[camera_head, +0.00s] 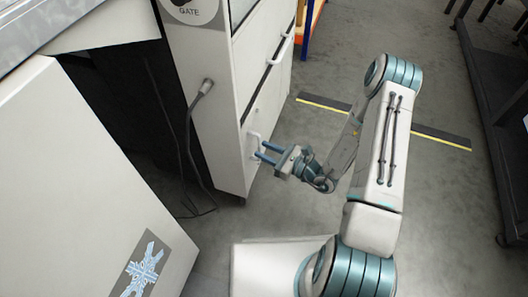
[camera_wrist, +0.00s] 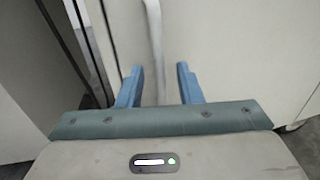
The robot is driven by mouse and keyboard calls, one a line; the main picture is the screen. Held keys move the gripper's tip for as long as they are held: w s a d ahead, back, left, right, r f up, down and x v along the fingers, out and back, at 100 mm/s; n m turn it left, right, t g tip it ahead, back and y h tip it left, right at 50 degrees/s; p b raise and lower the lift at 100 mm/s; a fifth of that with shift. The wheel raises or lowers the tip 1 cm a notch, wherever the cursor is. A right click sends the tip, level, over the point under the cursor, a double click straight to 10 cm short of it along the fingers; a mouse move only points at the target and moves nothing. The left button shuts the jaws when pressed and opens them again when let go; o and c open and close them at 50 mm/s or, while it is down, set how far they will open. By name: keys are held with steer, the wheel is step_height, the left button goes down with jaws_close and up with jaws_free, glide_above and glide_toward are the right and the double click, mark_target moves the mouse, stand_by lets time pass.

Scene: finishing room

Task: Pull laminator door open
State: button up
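A tall white machine (camera_head: 208,134), which I take to be the laminator, stands at the centre left of the head view. Its lower door (camera_head: 264,112) carries a pale upright handle (camera_head: 252,144) and looks closed. My gripper (camera_head: 263,153) is at this handle, its blue fingers pointing toward the door. In the wrist view, my gripper (camera_wrist: 159,85) is open, with one blue finger on each side. The handle bar (camera_wrist: 153,35) comes down from the top between the fingers' lines. I cannot tell whether a finger touches it.
A second handle (camera_head: 279,50) is on the panel above. A white slanted panel (camera_head: 85,190) fills the left, with a dark gap and a hanging cable (camera_head: 188,140) beside it. A dark rack (camera_head: 495,100) stands at the right. Grey floor (camera_head: 435,190) lies open between.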

steer(key=shift+w+a, duration=0.25)
steer(key=shift+a, duration=0.2)
steer(key=shift+c, duration=0.3)
jaws_close()
steer(key=shift+d, duration=0.1)
